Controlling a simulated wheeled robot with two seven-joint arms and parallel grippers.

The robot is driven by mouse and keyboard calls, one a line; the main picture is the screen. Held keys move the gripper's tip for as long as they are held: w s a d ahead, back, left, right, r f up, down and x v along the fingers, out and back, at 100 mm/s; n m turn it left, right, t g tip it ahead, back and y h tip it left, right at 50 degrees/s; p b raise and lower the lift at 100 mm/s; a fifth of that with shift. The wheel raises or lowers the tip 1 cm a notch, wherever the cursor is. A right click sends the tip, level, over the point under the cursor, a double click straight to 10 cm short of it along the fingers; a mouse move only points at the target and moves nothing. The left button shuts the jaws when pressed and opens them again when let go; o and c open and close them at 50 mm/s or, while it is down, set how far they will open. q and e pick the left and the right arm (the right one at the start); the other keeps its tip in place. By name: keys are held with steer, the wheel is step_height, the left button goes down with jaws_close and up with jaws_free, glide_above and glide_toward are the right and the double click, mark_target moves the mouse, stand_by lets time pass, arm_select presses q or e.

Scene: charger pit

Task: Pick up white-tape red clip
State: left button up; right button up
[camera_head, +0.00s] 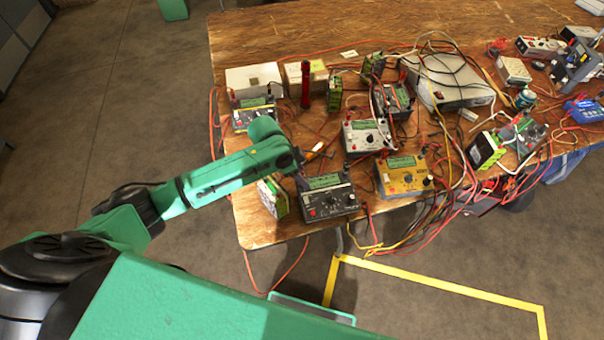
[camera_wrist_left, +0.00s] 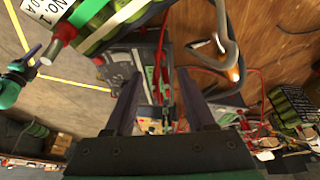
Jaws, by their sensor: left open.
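My left gripper (camera_head: 303,158) is over the front left of the table, beside a dark meter (camera_head: 328,198) and a green-and-white battery pack (camera_head: 272,198). In the left wrist view its two dark fingers (camera_wrist_left: 160,98) stand apart, with nothing clearly held. A red clip or lead (camera_wrist_left: 164,72) shows beyond and between the fingers, over a meter. I cannot make out white tape on it. A red terminal piece (camera_wrist_left: 64,36) shows at the upper left, by a labelled battery. In the head view the gripper hides the area around the clip.
A yellow meter (camera_head: 403,175) and a pale meter (camera_head: 366,136) stand right of the gripper. Tangled red, yellow and black leads cross the wooden table (camera_head: 300,38). A large grey box (camera_head: 450,82) stands farther back. The far left of the tabletop is bare.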

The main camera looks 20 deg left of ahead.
arm_select(q)
jaws_close()
arm_select(e)
steer(key=shift+s, duration=0.3)
arm_select(q)
step_height(320, 180, up, 20)
steer(key=b, duration=0.2)
arm_select(e)
steer(key=shift+f, duration=0.95)
